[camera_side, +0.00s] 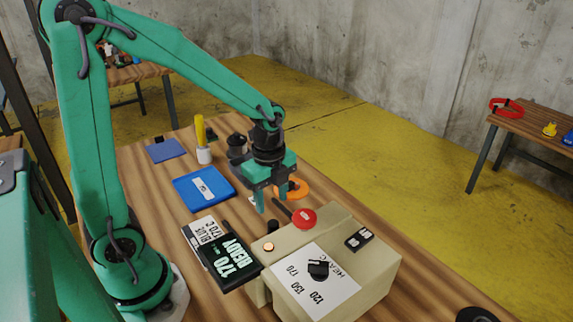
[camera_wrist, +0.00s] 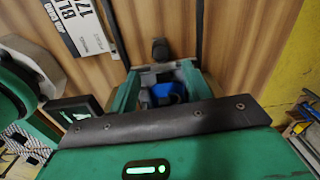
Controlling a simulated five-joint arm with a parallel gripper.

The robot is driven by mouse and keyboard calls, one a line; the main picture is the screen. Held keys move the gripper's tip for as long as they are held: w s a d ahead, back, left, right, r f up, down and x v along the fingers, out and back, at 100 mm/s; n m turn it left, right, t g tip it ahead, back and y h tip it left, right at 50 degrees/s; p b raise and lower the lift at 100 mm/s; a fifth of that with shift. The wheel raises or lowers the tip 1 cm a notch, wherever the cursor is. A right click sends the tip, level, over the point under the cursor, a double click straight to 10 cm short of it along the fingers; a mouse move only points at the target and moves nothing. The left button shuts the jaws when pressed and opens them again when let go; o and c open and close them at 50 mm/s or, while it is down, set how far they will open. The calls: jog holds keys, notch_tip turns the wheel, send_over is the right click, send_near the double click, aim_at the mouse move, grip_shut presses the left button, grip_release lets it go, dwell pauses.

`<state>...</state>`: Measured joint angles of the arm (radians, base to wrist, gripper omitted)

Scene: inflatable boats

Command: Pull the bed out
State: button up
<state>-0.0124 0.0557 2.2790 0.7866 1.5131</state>
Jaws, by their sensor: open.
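A beige heating box (camera_side: 375,270) stands at the front of the table, with a dial marked 120, 150 and 170 and a lever ending in a red knob (camera_side: 303,217). A short dark knob (camera_side: 272,227) stands at the box's far edge. I cannot make out the bed itself; it seems hidden by the box and signs. My gripper (camera_side: 271,199) points down just beyond the box, open, its fingers apart. In the wrist view, a dark upright knob-like piece (camera_wrist: 160,48) lies ahead of my gripper (camera_wrist: 160,76). I see no contact.
Black READY 170 (camera_side: 232,262) and white BLANK 170 (camera_side: 205,232) pieces lie left of the box. A blue tray (camera_side: 203,188), orange ring (camera_side: 298,189), white cup with a yellow tool (camera_side: 203,154) and blue pad (camera_side: 165,150) lie beyond.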

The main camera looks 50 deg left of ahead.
aim_at(273, 223)
jog(key=shift+w+f+m, duration=0.1)
jog(key=shift+f+m, duration=0.3)
jog(key=shift+f, duration=0.05)
jog(key=shift+f, duration=0.1)
jog(key=shift+f, duration=3.8)
grip_shut()
